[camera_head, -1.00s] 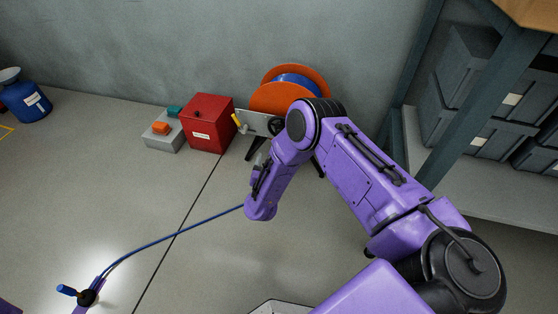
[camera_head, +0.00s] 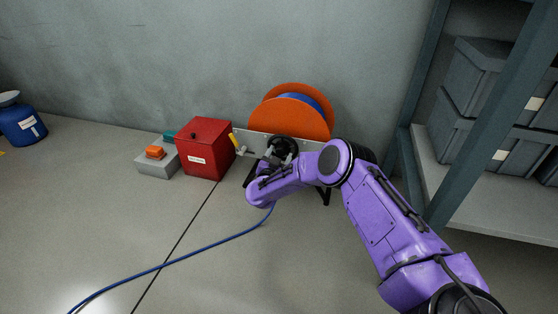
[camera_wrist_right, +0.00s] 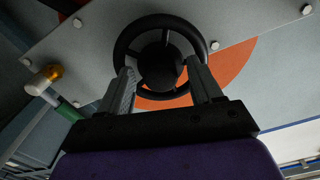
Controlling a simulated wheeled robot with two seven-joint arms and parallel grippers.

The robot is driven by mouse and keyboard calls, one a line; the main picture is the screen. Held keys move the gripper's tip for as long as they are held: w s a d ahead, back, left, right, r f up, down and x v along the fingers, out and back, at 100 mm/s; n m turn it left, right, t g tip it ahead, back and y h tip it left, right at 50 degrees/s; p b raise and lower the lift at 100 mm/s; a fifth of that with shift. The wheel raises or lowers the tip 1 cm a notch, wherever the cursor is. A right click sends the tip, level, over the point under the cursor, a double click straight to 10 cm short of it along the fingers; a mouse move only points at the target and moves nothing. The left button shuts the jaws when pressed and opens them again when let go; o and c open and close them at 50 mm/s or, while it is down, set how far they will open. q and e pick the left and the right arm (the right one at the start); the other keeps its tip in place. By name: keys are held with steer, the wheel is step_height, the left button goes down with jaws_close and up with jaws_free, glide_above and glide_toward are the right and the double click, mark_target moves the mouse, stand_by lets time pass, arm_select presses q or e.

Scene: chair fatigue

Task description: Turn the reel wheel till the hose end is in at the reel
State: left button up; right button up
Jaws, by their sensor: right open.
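The orange reel (camera_head: 290,115) with blue hose wound on it stands against the wall. Its black reel wheel (camera_head: 291,142) is on the grey front plate. In the right wrist view the wheel (camera_wrist_right: 161,22) shows as a spoked ring with a round hub. My right gripper (camera_head: 278,150) is at the wheel; in the wrist view its open fingers (camera_wrist_right: 164,80) overlap the lower rim on either side of the hub. I cannot tell whether they touch it. The blue hose (camera_head: 200,252) runs over the floor and leaves at the lower left; its end is out of view.
A red box (camera_head: 206,150) and a grey box with an orange button (camera_head: 156,160) stand left of the reel. A yellow-tipped handle (camera_head: 235,140) sticks out from the plate. Shelving with grey bins (camera_head: 490,75) is at the right. The left floor is mostly clear.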

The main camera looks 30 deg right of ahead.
steer(key=c, duration=1.1)
steer(key=shift+o, duration=0.2)
arm_select(q)
steer(key=shift+r, duration=0.1)
